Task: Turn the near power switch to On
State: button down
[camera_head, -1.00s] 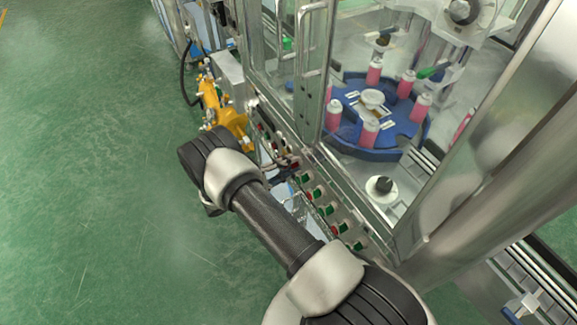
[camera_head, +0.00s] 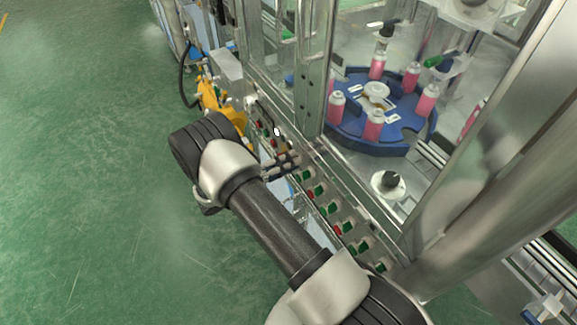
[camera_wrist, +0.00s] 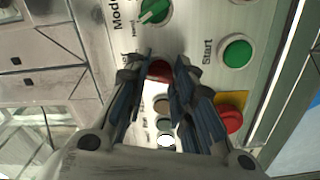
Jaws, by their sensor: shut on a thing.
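My gripper (camera_wrist: 158,68) is at the control panel (camera_head: 322,208) on the machine's side. In the wrist view its two fingers are closed in on either side of a red round control (camera_wrist: 158,71), shut on it. The fingers hide its edges and most of its label, so I cannot read whether it is the near power switch or which way it is set. In the head view, my gripper (camera_head: 284,165) is partly hidden behind my wrist, among the panel's controls.
Near the fingers are a green Mode selector (camera_wrist: 155,10), a green Start button (camera_wrist: 237,53) and a red button on a yellow plate (camera_wrist: 231,118). Behind the glass, pink cans stand around a blue turntable (camera_head: 352,140). Open green floor lies left.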

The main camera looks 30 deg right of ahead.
jog(key=shift+m+b, duration=0.7)
jog(key=shift+m, duration=0.4)
jog(key=c, duration=1.4)
grip_release()
jog(key=shift+s, duration=0.1)
jog(key=shift+o, duration=0.2)
jog(key=shift+f, duration=0.1)
